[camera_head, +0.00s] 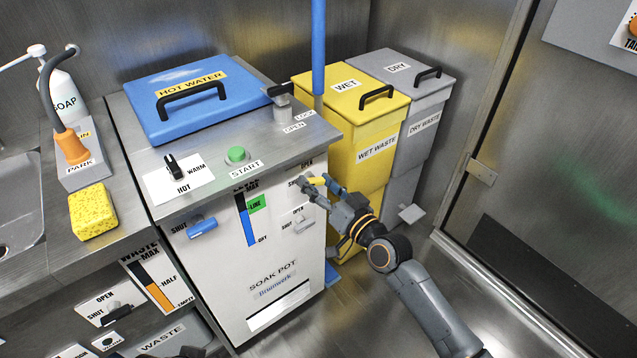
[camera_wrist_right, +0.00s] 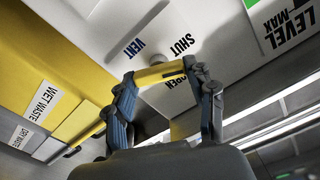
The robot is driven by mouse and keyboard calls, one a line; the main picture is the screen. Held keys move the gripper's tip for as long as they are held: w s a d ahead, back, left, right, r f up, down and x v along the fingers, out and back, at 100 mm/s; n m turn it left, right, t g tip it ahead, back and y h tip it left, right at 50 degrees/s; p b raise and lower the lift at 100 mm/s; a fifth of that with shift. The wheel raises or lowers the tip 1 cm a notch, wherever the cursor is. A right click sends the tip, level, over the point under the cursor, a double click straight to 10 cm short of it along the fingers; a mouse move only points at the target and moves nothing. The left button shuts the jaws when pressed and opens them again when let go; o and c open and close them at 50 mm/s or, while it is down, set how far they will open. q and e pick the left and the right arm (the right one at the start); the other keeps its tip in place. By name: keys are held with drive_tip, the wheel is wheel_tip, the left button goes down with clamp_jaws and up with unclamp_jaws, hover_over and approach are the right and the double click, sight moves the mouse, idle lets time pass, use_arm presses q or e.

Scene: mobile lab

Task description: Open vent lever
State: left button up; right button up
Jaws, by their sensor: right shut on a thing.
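The yellow vent lever (camera_head: 317,181) sits at the top right of the front of the white soak pot (camera_head: 270,285). In the right wrist view, which is upside down, the yellow lever (camera_wrist_right: 158,74) lies across between my fingertips, by a grey pivot. The labels VENT, SHUT and OPEN stand around it, and the lever partly covers OPEN. My right gripper (camera_head: 316,184) comes in from the right and is shut on the lever; its fingers also show in the right wrist view (camera_wrist_right: 165,80). My left gripper is not in view.
A blue lever (camera_head: 203,228) and a small white lever (camera_head: 302,224) are on the same front. The yellow wet waste bin (camera_head: 348,112) and grey dry waste bin (camera_head: 410,95) stand close on the right. A blue post (camera_head: 318,50) rises behind the pot. Open floor lies front right.

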drive_tip(key=o, duration=1.2)
drive_tip(key=shift+c, duration=0.2)
drive_tip(key=v, duration=1.2)
